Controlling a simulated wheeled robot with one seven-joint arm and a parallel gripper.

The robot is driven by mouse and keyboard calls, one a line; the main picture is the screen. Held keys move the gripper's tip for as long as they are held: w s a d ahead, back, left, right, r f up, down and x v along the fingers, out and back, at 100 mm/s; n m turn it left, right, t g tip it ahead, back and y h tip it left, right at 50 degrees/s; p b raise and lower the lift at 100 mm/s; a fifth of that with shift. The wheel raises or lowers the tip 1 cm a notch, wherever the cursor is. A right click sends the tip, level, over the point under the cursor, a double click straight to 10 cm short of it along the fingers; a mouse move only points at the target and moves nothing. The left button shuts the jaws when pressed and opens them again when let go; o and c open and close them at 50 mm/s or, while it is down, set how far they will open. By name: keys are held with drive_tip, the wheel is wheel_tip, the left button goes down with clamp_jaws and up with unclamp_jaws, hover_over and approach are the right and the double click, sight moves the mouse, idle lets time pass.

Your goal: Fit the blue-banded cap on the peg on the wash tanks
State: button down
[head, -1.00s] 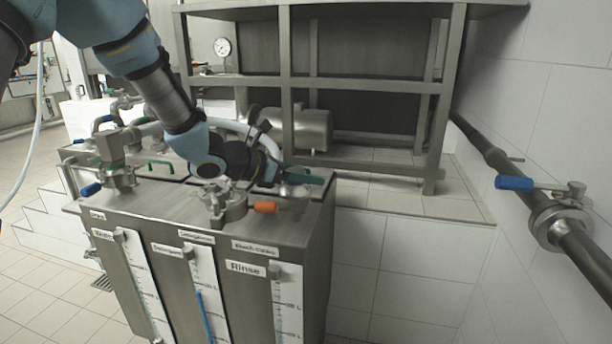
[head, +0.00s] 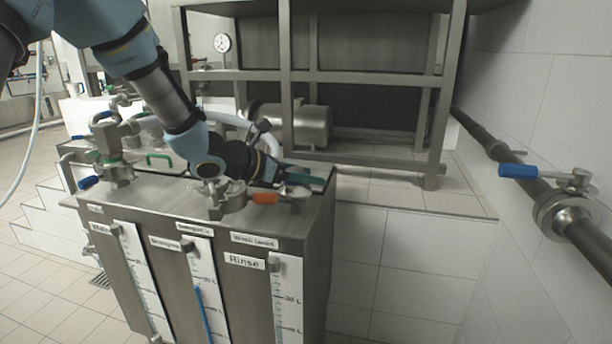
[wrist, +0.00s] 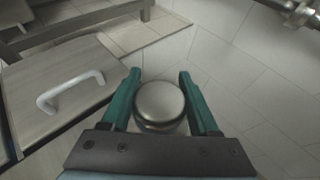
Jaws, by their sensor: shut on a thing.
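My gripper (head: 306,178), with green fingers, is at the right end of the wash tanks' top in the head view. In the wrist view my gripper (wrist: 159,80) is shut on a round, metallic cap (wrist: 159,101), which sits between the two fingers. Its top is smooth and domed; I cannot make out a blue band from here. In the head view the cap is too small to tell from the fittings by the fingers. The wash tanks (head: 150,205) are a steel box with labelled level gauges in front. I cannot pick out the peg in either view.
A fitting with an orange handle (head: 265,197) stands close to my gripper. A blue-handled fitting (head: 118,172) is at the tanks' left. A steel rack (head: 365,80) stands behind, and a wall pipe with a blue lever (head: 518,171) runs at the right. A white handle (wrist: 70,91) is beside the fingers.

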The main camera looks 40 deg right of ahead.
drive_tip(key=shift+f, duration=0.15)
drive_tip(key=shift+c, duration=0.3)
unclamp_jaws()
drive_tip(key=shift+a, duration=0.1)
drive_tip(key=b+v, duration=0.1)
drive_tip(key=v, duration=0.9)
drive_tip(key=shift+w+a+r, duration=0.15)
drive_tip(key=shift+a+r, duration=0.05)
drive_tip(key=shift+r, duration=0.05)
wheel_tip(320, 180, up, 5)
drive_tip(key=p, duration=0.3)
drive_tip(key=shift+p, duration=0.35)
drive_tip(key=shift+a, duration=0.1)
